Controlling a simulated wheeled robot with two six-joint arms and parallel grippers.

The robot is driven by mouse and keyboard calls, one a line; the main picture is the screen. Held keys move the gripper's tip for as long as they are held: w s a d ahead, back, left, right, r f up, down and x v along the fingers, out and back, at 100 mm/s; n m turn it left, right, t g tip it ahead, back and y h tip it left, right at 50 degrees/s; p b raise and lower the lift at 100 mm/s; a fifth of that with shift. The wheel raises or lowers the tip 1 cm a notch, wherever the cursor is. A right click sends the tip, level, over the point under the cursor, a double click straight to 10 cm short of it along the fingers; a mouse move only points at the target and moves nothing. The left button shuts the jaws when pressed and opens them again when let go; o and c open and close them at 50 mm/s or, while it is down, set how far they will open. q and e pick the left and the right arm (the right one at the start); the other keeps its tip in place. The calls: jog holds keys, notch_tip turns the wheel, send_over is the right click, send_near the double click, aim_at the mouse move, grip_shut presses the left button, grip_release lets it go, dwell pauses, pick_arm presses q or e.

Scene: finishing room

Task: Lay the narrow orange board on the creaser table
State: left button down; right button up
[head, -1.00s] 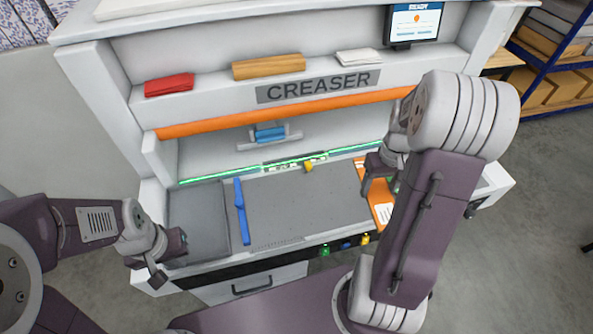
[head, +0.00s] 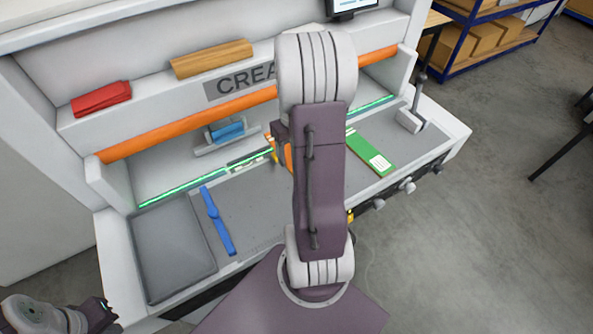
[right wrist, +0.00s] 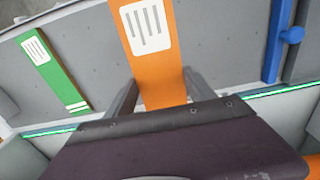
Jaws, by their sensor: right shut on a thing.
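The narrow orange board (right wrist: 153,70), with a white striped label, sits between the two fingers of my right gripper (right wrist: 160,92) in the right wrist view. The gripper is shut on it. In the head view only a sliver of the orange board (head: 287,155) shows beside my right arm, which hides the rest and most of the gripper. The board is over the grey bed of the creaser table (head: 262,205), between the blue bar and the green board; I cannot tell whether it touches the bed. My left gripper (head: 103,316) is at the lower left, its jaws unclear.
A green board (head: 370,153) with a white label lies on the bed at right. A lever (head: 414,108) stands at the right end. Red (head: 101,98) and wooden (head: 211,58) pieces sit on the shelf.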

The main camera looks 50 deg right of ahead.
send_over(261, 194)
notch_tip(261, 194, down, 7)
jog(key=shift+a+p, duration=0.1)
jog(key=shift+p, duration=0.3)
jog(key=shift+f, duration=2)
jog(key=shift+f, duration=0.1)
jog(key=o, duration=1.6)
jog(key=shift+c, duration=0.2)
notch_tip(261, 194, up, 12)
jog(key=s+a+f+n, duration=0.1)
jog(key=s+a, duration=0.2)
jog(key=a, duration=0.2)
jog(key=s+a+n+t, duration=0.1)
jog(key=s+a+n, duration=0.1)
jog(key=a, duration=0.4)
jog(key=shift+s+a+f, duration=0.25)
jog(key=shift+s+f, duration=0.15)
jog(key=shift+s, duration=0.4)
